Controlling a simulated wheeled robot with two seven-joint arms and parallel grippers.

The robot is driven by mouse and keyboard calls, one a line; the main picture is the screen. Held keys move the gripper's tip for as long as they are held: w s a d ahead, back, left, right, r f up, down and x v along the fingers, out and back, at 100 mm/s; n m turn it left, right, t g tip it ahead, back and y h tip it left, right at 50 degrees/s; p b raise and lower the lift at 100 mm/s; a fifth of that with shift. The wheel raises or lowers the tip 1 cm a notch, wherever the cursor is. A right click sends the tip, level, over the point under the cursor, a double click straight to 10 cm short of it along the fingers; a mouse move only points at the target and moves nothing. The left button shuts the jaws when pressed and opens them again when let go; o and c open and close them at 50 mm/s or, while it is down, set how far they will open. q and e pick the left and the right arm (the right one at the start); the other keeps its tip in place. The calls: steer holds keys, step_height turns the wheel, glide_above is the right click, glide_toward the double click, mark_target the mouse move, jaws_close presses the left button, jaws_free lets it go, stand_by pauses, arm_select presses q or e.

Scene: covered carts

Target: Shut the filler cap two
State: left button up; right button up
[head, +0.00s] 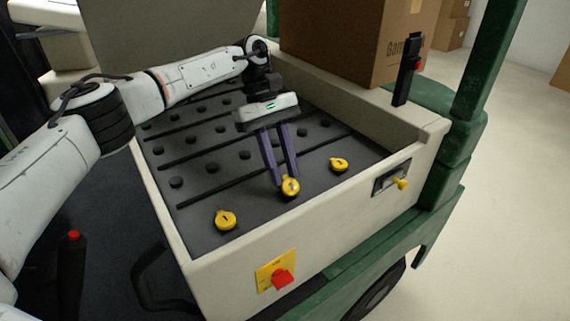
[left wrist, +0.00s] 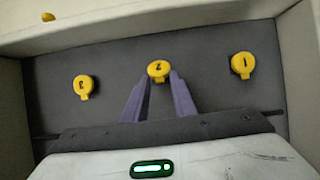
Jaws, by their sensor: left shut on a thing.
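Filler cap two (head: 290,188) is the middle of three round yellow caps on the dark deck of the cart. In the left wrist view the cap (left wrist: 158,69) shows a mark like a 2. My left gripper (head: 286,180) points down at it, with its purple fingers on either side of the cap's near part. In the left wrist view the fingertips (left wrist: 160,79) are shut on it. The fingers partly hide the cap, so I cannot tell how far it is turned. My right gripper is not in view.
Cap one (head: 225,220) sits left of cap two, and cap three (head: 339,164) sits right of it. A pale rim (head: 310,228) surrounds the deck. A red knob (head: 282,279) and a yellow lever (head: 401,184) are on the outer wall. A cardboard box (head: 345,40) stands behind.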

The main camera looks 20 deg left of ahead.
arm_select(q)
steer(key=shift+w+a+f+g+h+b, duration=0.1)
steer(key=shift+a+f+g+h+b, duration=0.1)
steer(key=shift+f+g+h+b, duration=0.35)
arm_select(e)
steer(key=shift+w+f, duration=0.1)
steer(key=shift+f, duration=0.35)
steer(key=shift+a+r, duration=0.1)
arm_select(q)
steer(key=shift+h, duration=0.25)
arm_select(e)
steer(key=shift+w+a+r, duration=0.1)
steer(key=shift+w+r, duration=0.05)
arm_select(q)
steer(key=o, duration=1.1)
steer(key=shift+c, duration=0.2)
steer(key=shift+r, duration=0.1)
